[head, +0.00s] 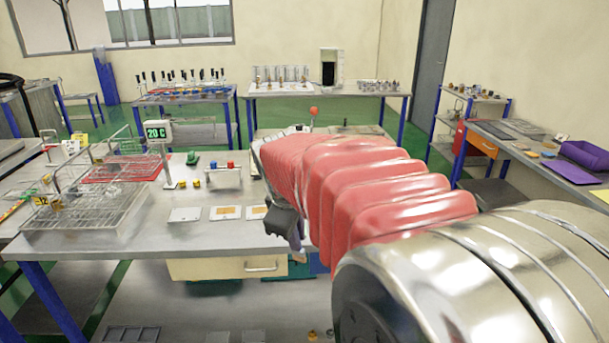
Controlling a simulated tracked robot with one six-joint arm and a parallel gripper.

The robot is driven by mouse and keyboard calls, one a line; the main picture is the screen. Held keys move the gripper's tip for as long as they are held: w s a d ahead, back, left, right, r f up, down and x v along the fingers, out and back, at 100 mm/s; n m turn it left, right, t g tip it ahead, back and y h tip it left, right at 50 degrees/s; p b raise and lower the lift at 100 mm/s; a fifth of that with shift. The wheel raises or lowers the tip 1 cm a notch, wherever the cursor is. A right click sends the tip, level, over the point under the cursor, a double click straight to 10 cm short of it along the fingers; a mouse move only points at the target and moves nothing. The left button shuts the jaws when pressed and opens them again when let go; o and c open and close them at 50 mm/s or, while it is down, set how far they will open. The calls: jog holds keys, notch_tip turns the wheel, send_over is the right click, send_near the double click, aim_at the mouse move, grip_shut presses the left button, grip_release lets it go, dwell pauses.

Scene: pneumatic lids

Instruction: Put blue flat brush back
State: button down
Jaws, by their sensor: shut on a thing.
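My gripper (284,221) shows as a dark grey shape below the far end of my red-sleeved arm, over the front edge of the near bench (218,243). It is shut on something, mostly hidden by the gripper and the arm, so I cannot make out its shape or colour. I cannot pick out a blue flat brush.
My arm hides the bench's right part.

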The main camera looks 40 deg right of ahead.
jog(key=shift+w+a+f+m, duration=0.1)
jog(key=shift+w+f+m, duration=0.05)
jog(key=shift+w+m, duration=0.3)
jog(key=shift+w+a+f+m, duration=0.1)
jog(key=shift+w+m, duration=0.2)
jog(key=shift+m, duration=0.15)
jog(key=w+a+f+m, duration=0.1)
jog(key=w+a+f, duration=0.2)
jog(key=a, duration=0.4)
jog(key=w+a+f+m+g, duration=0.1)
jog(key=w+a+f, duration=0.3)
jog(key=w+a, duration=0.2)
jog(key=w+a+f+m, duration=0.1)
jog(key=w+a+f, duration=0.3)
jog(key=a, duration=0.4)
jog(key=shift+w+a+m+g+h, duration=0.2)
jog(key=shift+w+m+g+h, duration=0.1)
jog(key=shift+m+h, duration=0.1)
jog(key=shift+s, duration=0.2)
